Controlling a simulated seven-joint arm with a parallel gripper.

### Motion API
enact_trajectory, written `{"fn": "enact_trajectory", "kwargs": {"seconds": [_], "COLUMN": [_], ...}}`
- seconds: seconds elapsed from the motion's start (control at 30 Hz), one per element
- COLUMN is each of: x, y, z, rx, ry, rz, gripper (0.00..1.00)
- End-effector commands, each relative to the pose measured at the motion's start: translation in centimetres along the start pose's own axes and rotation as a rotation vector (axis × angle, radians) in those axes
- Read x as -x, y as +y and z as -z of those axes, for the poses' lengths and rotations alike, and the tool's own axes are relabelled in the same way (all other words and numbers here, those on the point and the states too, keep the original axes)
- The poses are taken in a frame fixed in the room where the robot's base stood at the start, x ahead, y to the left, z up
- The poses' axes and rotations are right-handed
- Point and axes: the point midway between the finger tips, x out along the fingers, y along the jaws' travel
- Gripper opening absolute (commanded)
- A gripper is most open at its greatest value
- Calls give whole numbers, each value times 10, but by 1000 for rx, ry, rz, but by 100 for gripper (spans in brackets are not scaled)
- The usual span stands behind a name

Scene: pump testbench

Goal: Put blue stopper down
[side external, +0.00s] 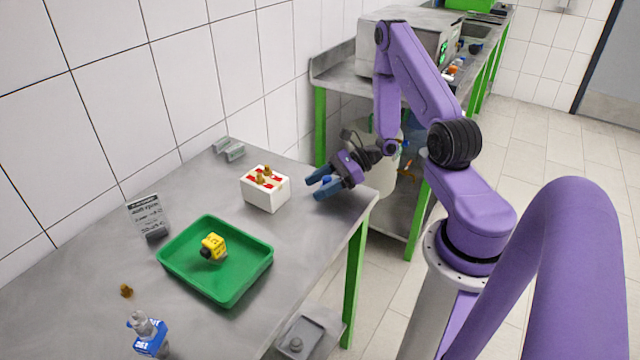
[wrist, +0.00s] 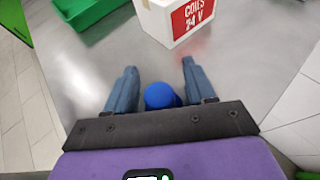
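The blue stopper (wrist: 160,96) is a round blue piece between the fingers of my gripper (wrist: 158,78) in the wrist view, close to the palm. A gap shows on each side of it, so the fingers do not appear to touch it. In the side view my gripper (side external: 314,187) is low over the right end of the steel table (side external: 305,255), with its fingers spread. A small bit of the blue stopper (side external: 327,181) shows between them. Whether it rests on the table is hard to tell.
A white box (side external: 264,195) with red labels and brass pieces on top stands just left of my gripper. A green tray (side external: 232,293) holds a yellow part (side external: 212,246). A blue-labelled bottle (side external: 150,338) and a small sign (side external: 148,214) stand farther left. The table edge is close.

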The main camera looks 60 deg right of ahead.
Motion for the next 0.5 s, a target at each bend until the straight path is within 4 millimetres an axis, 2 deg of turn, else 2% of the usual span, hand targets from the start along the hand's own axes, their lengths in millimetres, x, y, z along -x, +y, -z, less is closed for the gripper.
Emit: {"fn": "enact_trajectory", "kwargs": {"seconds": [0.37,0.5], "x": [1,18], "y": [0,-1], "z": [-3,-3], "rx": [0,0], "ry": [0,-1], "rz": [0,5], "gripper": [56,56]}}
